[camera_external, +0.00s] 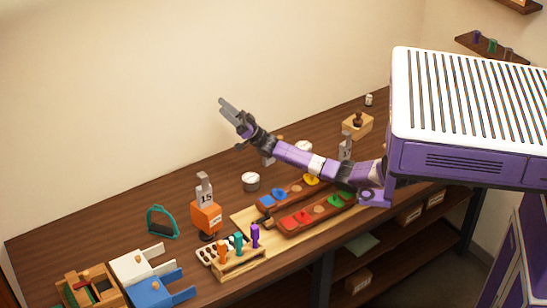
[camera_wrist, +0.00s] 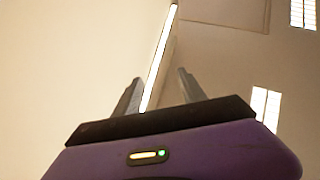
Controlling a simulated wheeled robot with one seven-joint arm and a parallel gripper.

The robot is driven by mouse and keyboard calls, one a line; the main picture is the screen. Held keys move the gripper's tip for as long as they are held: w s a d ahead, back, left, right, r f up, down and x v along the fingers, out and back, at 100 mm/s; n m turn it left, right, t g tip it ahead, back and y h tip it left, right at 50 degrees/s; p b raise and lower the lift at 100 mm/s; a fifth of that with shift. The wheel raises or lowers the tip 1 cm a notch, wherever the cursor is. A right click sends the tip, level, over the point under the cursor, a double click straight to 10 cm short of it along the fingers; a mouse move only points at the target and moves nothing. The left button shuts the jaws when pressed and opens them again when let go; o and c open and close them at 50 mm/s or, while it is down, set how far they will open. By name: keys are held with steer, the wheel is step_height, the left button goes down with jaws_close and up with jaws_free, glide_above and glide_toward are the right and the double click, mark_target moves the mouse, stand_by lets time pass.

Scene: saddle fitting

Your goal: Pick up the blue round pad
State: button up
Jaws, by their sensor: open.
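A blue round pad (camera_external: 279,194) lies on the rear brown tray (camera_external: 294,193) on the bench, near that tray's left part. My gripper (camera_external: 223,102) is raised well above the bench, up and to the left of the pad, and points up and left. In the wrist view my gripper (camera_wrist: 160,90) shows two grey fingers apart with nothing between them. The wrist view shows only wall, ceiling and bright windows, so the pad is not in it.
A front tray (camera_external: 318,220) holds red and green pieces. An orange block (camera_external: 206,216) with a "15" weight, a teal stirrup (camera_external: 162,222) and a peg rack (camera_external: 240,260) stand to the left. A white round tin (camera_external: 251,181) stands behind the trays. The bench's back left is clear.

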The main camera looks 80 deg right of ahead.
steer(key=s+d+f+n+g+y+b, duration=0.1)
steer(key=d+n+g+y+b, duration=0.1)
steer(key=d+n+g+b, duration=0.3)
steer(key=s+d+n+y+b, duration=0.1)
steer(key=d+n+b, duration=0.1)
steer(key=d+b, duration=0.35)
steer(key=m+g+h+b, duration=0.1)
steer(key=m+g+h, duration=0.5)
glide_above(280, 138)
steer(key=d+f+v, duration=0.1)
steer(key=v, duration=0.3)
step_height(280, 138, down, 17)
steer(key=f+g, duration=0.1)
steer(key=f, duration=0.2)
steer(key=s+f+g+h, duration=0.1)
steer(key=f, duration=0.2)
steer(key=s+d+f+g, duration=0.1)
steer(key=f, duration=0.2)
steer(key=shift+s, duration=0.2)
steer(key=shift+a+f+g, duration=0.1)
steer(key=shift+f+g, duration=0.2)
steer(key=x, duration=0.7)
steer(key=shift+w+f+b, duration=0.2)
steer(key=shift+f+b, duration=0.2)
jaws_close()
